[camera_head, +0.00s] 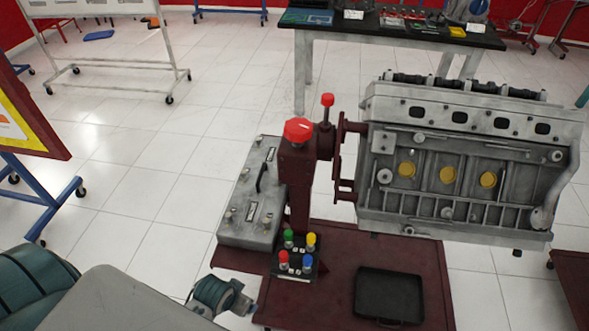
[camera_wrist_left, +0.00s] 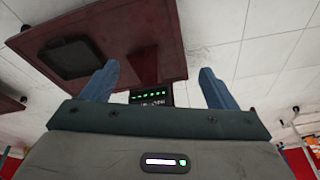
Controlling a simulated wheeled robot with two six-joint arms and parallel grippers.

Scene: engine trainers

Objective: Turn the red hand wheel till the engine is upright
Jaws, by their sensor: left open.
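The grey engine block (camera_head: 465,160) hangs on the dark red stand (camera_head: 300,185), its long side facing me and its top edge sloping slightly down to the right. A round red wheel-like cap (camera_head: 299,130) tops the stand's post. Beside it a red knob (camera_head: 327,100) stands up on a short stem; I cannot tell which of the two is the hand wheel. My left gripper (camera_head: 250,308) is low at the front, well below and apart from both. In the left wrist view its two blue fingers (camera_wrist_left: 158,85) are spread with nothing between them. My right gripper is not in view.
A button box (camera_head: 296,255) with coloured buttons, a grey metal case (camera_head: 253,195) and a black tray (camera_head: 389,295) are around the post at the stand's base. A black-topped table (camera_head: 390,30) stands behind. A yellow board (camera_head: 25,120) is at left. White floor left of the stand is clear.

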